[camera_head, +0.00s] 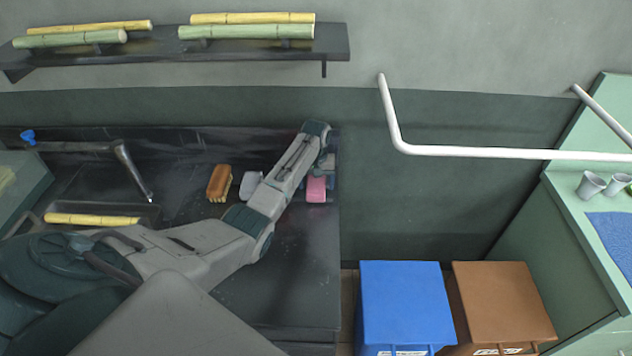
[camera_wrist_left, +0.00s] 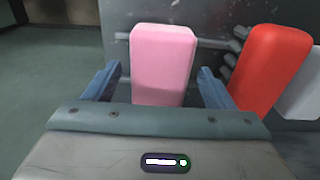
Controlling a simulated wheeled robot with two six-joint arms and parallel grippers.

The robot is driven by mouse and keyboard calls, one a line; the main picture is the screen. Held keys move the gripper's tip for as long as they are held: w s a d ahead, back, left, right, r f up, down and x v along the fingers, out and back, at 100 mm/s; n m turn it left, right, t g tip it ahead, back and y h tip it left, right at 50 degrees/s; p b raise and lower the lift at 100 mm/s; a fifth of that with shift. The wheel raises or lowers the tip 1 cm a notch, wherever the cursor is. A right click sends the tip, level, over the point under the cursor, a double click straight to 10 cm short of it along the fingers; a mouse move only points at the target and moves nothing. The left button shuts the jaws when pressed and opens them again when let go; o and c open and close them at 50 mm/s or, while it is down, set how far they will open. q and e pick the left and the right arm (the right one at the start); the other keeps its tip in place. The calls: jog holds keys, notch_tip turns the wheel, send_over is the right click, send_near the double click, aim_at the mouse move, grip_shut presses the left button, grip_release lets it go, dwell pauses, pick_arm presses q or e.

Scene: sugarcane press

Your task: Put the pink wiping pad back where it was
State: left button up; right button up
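The pink wiping pad (camera_head: 316,190) is at the right end of the dark counter, beneath my left gripper (camera_head: 322,166). In the left wrist view the pink pad (camera_wrist_left: 163,62) stands between the two blue fingers of my left gripper (camera_wrist_left: 158,78). The gripper is open, with a narrow gap on each side of the pad. The pad's lower end is hidden behind the gripper body. A red pad (camera_wrist_left: 270,70) stands just right of the right finger, with grey pegs behind. My right gripper is not in view.
A whitish pad (camera_head: 251,186) and an orange-brown brush (camera_head: 219,183) sit left of my left forearm on the counter. A tap (camera_head: 133,170) and a tray with yellow cane (camera_head: 92,219) are further left. Blue (camera_head: 402,300) and brown (camera_head: 500,300) bins stand right of the counter.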

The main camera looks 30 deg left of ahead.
aim_at(316, 184)
pick_arm(q)
jog(key=shift+r, duration=0.25)
notch_tip(316, 184, up, 7)
jog(key=shift+r+b, duration=0.2)
jog(key=shift+b, duration=0.65)
jog(key=shift+r, duration=0.45)
jog(key=shift+s+f, duration=0.1)
